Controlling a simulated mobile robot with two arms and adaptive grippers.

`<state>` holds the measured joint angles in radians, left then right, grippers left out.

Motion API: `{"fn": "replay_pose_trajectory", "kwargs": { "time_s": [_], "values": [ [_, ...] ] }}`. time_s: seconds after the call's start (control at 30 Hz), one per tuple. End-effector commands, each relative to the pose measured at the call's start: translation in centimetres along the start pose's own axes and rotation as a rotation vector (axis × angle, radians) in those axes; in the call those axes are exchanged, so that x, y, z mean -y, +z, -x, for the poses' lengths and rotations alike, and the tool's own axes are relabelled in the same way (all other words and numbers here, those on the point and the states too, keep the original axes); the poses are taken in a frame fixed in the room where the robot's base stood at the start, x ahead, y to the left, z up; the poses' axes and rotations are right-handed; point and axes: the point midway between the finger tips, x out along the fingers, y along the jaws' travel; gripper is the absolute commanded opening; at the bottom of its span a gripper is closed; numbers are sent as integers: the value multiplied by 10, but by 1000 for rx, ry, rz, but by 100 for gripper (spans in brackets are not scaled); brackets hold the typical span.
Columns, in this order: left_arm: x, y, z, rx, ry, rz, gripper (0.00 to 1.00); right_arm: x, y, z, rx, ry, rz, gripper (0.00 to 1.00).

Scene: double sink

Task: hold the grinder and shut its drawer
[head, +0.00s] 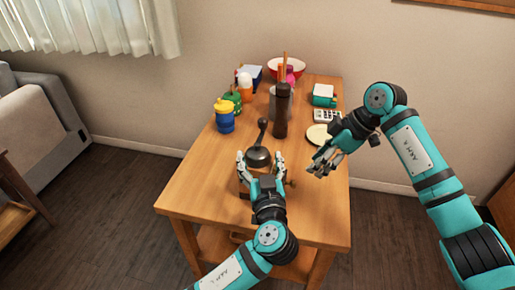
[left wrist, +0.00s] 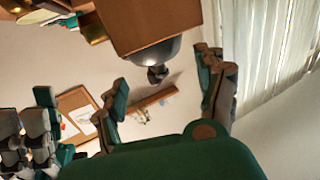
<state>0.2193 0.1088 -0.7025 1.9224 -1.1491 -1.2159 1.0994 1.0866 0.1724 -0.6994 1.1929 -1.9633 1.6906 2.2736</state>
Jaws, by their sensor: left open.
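The grinder (head: 258,157) stands on the wooden table, with a dark domed top, a crank handle rising from it and a wooden body. My left gripper (head: 260,160) is open, with one finger on either side of the grinder; I cannot tell whether they touch it. The left wrist view shows the grinder's wooden body (left wrist: 155,22) upside down, beyond the open fingers. A brownish part at its side (left wrist: 90,25) looks like the drawer standing out; in the head view it is mostly hidden. My right gripper (head: 325,163) is right of the grinder, apart from it, apparently empty.
A dark tall bottle (head: 281,112) stands behind the grinder. A blue and yellow jar (head: 224,116) is at the left edge, a pale plate (head: 318,134) at the right. More items crowd the back. The table's front left (head: 195,190) is clear.

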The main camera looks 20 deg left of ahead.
Motion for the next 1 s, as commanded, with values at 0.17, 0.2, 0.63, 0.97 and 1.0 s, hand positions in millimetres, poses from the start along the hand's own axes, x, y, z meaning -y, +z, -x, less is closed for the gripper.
{"fn": "replay_pose_trajectory", "kwargs": {
  "time_s": [0.17,0.2,0.63,0.97,1.0],
  "values": [
    [0,0,-30,-2,-1,-3,72,0,0,0,0,0,0,38],
    [0,0,-35,-1,0,-2,72,0,0,0,0,0,0,38],
    [0,1,-50,1,1,0,72,0,0,0,0,0,0,38],
    [0,0,-50,1,1,0,38,0,0,0,0,0,0,38],
    [0,0,-50,1,1,0,33,0,0,0,0,0,0,38]
  ]
}}
